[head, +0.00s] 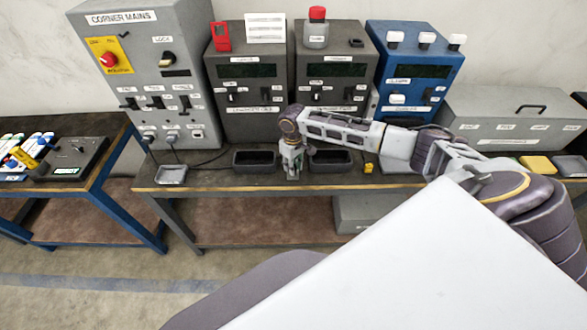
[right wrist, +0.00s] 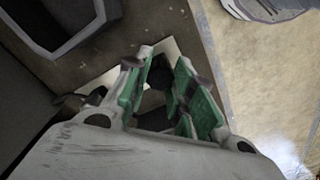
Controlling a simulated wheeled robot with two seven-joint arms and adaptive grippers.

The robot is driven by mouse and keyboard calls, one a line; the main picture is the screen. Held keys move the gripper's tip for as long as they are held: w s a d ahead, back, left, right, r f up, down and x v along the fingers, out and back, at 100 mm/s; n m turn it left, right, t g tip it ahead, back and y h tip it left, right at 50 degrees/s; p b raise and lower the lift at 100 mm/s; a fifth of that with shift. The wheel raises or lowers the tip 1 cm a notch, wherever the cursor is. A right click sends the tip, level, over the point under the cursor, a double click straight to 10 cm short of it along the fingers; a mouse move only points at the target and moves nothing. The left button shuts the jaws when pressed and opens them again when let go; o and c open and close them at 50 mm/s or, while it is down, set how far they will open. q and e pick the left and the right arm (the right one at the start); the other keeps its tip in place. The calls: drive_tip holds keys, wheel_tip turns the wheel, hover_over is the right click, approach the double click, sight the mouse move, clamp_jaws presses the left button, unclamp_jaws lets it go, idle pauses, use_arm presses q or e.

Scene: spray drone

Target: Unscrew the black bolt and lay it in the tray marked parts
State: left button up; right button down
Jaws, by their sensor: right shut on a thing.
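My right gripper (head: 291,172) points down at the front of the workbench, between two dark open trays. In the right wrist view its green-padded fingers (right wrist: 168,90) are closed around a small dark piece, which looks like the black bolt (right wrist: 160,76); the fingers hide much of it. In the head view the bolt is too small to make out. The left dark tray (head: 256,167) and right dark tray (head: 331,167) both look empty; I cannot read which is marked parts. My left gripper is not in view.
A small grey tray (head: 172,175) stands at the bench's left end. Grey cabinets (head: 245,90) and a blue one (head: 415,70) line the back. A yellow item (head: 369,168) lies right of the trays. A grey lidded box (head: 510,118) stands at right.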

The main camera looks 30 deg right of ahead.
drive_tip(key=shift+n, duration=0.3)
drive_tip(key=shift+r+n+p, duration=0.1)
drive_tip(key=shift+n+p, duration=0.85)
drive_tip(key=shift+n, duration=0.55)
drive_tip(key=shift+n+p, duration=0.85)
drive_tip(key=shift+n, duration=1.45)
drive_tip(key=shift+n+p, duration=0.5)
drive_tip(key=shift+n, duration=2.9)
drive_tip(key=shift+n, duration=0.3)
